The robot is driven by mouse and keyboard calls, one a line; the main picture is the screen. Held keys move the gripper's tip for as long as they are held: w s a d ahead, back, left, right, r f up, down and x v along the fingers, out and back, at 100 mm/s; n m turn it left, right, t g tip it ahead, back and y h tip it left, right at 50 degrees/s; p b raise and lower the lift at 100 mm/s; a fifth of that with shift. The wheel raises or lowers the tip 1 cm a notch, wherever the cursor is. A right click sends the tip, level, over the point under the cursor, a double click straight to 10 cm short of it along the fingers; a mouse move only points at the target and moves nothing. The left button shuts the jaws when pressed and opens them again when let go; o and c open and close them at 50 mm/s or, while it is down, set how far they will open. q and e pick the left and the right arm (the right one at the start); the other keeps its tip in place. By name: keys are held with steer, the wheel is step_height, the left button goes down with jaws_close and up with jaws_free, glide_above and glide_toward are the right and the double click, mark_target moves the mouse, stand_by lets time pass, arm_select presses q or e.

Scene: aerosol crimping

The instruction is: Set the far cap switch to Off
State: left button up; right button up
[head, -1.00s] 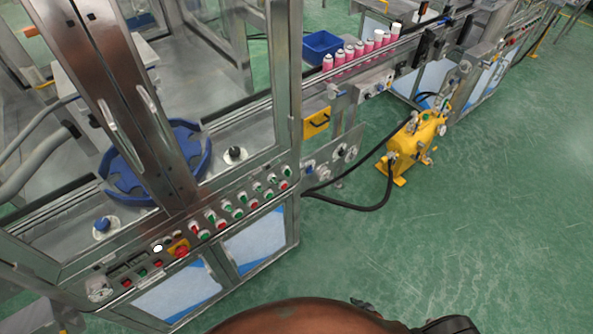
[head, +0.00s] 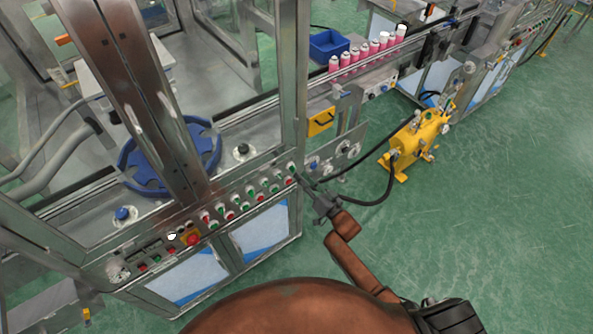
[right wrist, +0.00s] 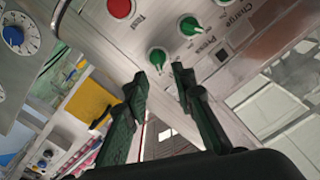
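The control panel (head: 232,206) runs along the front of the machine with rows of green and red switches and buttons. The label of the cap switch is not readable. My right gripper (head: 300,180) is at the panel's far end, near the last green switch (head: 291,167). In the right wrist view the right gripper (right wrist: 160,82) is open and empty. Its fingertips are just short of a green knob (right wrist: 157,57), apart from it as far as I can see. Another green knob (right wrist: 190,27) and a red button (right wrist: 121,8) show beyond. My left gripper is not in view.
A yellow tank (head: 415,140) with black hoses stands on the green floor right of the machine. Pink cans (head: 360,58) and a blue bin (head: 328,45) are on the line behind. The panel's metal frame and glass are close to the right gripper. Open floor lies at right.

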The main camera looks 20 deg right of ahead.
mark_target(293, 169)
steer(key=x, duration=0.4)
steer(key=shift+w, duration=0.2)
jaws_close()
stand_by(0.3)
